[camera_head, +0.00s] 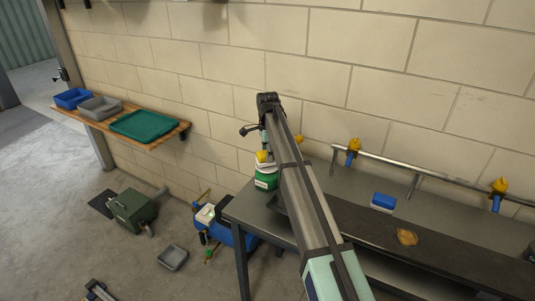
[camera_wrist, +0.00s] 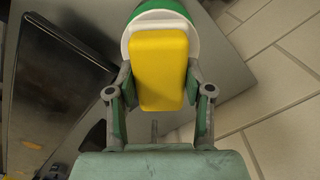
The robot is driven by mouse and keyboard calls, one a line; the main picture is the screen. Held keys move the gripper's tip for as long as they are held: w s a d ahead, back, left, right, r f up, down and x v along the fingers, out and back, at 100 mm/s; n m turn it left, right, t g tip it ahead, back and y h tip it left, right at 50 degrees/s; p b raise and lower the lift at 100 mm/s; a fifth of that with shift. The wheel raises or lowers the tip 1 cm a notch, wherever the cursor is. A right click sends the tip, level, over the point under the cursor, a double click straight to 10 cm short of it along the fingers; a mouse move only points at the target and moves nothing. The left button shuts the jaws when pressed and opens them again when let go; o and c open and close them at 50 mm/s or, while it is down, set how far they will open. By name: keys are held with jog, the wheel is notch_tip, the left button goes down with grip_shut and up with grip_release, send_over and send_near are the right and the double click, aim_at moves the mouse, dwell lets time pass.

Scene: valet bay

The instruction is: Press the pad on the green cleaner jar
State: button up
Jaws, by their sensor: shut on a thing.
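The green cleaner jar (camera_head: 265,181) stands on the grey bench near its left end, with a white upper part. In the wrist view the jar (camera_wrist: 160,6) shows at the top as a green rim and a white ring. My gripper (camera_wrist: 158,85) is shut on the yellow pad (camera_wrist: 160,60), one finger on each side. The pad overlaps the jar's white ring in the wrist view. In the head view the pad (camera_head: 263,157) shows just above the jar, under my wrist. I cannot tell whether they touch. My arm hides part of the bench.
A blue and white block (camera_head: 383,202) and a tan cloth-like item (camera_head: 407,237) lie right of my arm. A metal rail (camera_head: 430,178) with yellow and blue fittings runs along the block wall behind. A wall shelf (camera_head: 170,138) with trays is at left.

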jog(key=shift+f+b, duration=0.3)
jog(key=shift+f, duration=0.75)
dwell(1.2)
jog(key=shift+r+p, duration=1.75)
jog(key=shift+r, duration=1.8)
